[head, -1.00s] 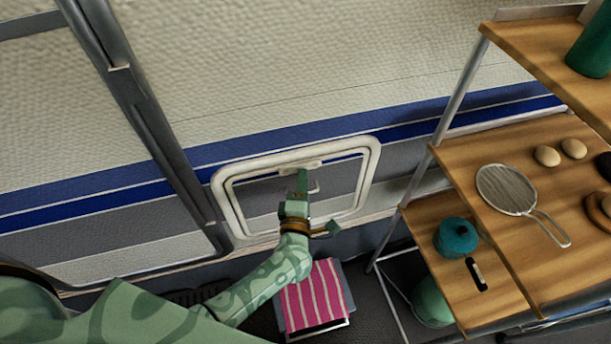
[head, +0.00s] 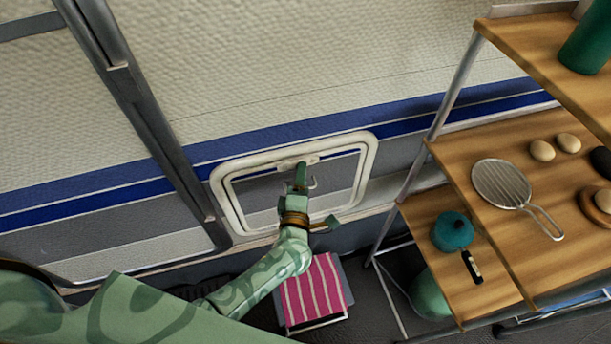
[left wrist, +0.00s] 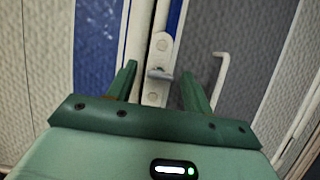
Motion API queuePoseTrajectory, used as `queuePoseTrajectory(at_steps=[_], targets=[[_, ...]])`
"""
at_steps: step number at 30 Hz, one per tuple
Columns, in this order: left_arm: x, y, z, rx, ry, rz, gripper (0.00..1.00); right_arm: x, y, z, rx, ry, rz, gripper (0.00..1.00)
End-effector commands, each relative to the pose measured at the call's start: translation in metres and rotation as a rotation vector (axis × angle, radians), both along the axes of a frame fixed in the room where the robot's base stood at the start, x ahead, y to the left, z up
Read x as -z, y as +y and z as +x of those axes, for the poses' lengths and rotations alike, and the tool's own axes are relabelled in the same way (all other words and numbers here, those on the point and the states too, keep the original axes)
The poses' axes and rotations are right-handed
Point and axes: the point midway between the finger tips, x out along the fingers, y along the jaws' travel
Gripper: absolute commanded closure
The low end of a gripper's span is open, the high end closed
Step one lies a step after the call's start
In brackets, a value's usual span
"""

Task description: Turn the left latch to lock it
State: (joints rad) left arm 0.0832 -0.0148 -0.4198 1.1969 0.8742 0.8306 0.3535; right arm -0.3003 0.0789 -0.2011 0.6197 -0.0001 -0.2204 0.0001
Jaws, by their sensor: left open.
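A white-framed hatch (head: 228,208) is set in the caravan wall. A pale latch plate (head: 290,164) sits on its top edge in the head view, partly hidden by my gripper. In the left wrist view the latch (left wrist: 160,73) shows as a small grey tab on a white plate with round screws. My left gripper (head: 301,170) points at it from below. In the left wrist view its green fingers (left wrist: 159,70) are open, one on each side of the tab, with gaps visible. I cannot tell whether the tab is between the tips in depth. My right gripper is not in view.
A white bent handle (left wrist: 222,70) is right of the fingers in the left wrist view. A dark awning pole (head: 135,100) stands left of the hatch. A wooden shelf unit (head: 500,240) with a strainer (head: 502,184) and teal pot (head: 452,231) stands right. A pink striped cloth (head: 312,292) lies below.

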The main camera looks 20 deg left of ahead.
Motion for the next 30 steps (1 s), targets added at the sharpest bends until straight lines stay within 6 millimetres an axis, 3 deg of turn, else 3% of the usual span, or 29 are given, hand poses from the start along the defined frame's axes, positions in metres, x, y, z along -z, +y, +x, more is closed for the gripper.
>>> queuePoseTrajectory(at_steps=[4, 7, 15, 21, 30], targets=[[0.0, -0.001, -0.007, 0.0, 0.001, 0.0, 0.49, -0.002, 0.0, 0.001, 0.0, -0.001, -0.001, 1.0], [-0.002, -0.005, -0.022, 0.001, 0.002, 0.0, 0.49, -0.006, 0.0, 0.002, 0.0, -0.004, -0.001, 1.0], [-0.002, -0.02, -0.094, 0.001, 0.005, -0.001, 0.49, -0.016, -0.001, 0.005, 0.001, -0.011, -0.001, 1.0], [-0.003, -0.029, -0.136, 0.002, 0.003, -0.001, 0.49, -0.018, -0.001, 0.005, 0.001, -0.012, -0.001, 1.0], [-0.002, -0.034, -0.159, 0.002, 0.001, 0.001, 0.49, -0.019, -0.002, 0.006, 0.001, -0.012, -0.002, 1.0]])
